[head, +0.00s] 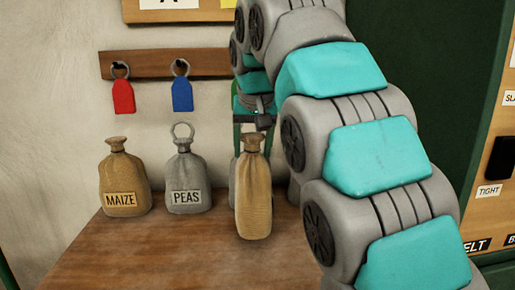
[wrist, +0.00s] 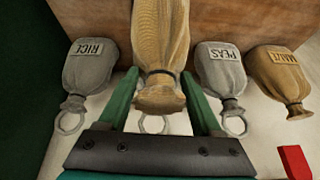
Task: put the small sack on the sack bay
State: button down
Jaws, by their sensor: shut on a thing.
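My gripper (head: 253,134) is shut on the neck of a tan cloth sack (head: 253,200). It hangs upright in front of the row of sacks, and I cannot tell whether its base touches the wooden top. In the wrist view the green fingers (wrist: 160,76) stand on both sides of the tan sack (wrist: 160,40), whose tied top faces the camera. No label shows on it. I cannot make out a marked sack bay in either view.
A tan MAIZE sack (head: 124,185) and grey PEAS sack (head: 187,180) stand on the wooden top (head: 150,250) by the wall. A grey RICE sack (wrist: 88,65) shows in the wrist view. Another ringed sack is mostly hidden behind mine. Red (head: 123,97) and blue (head: 182,95) tags hang above.

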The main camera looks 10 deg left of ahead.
jog(key=shift+w+a, duration=0.3)
jog(key=shift+w, duration=0.45)
jog(key=shift+s+f, duration=0.1)
jog(key=shift+f, duration=1.75)
jog(key=shift+c, duration=0.3)
grip_release()
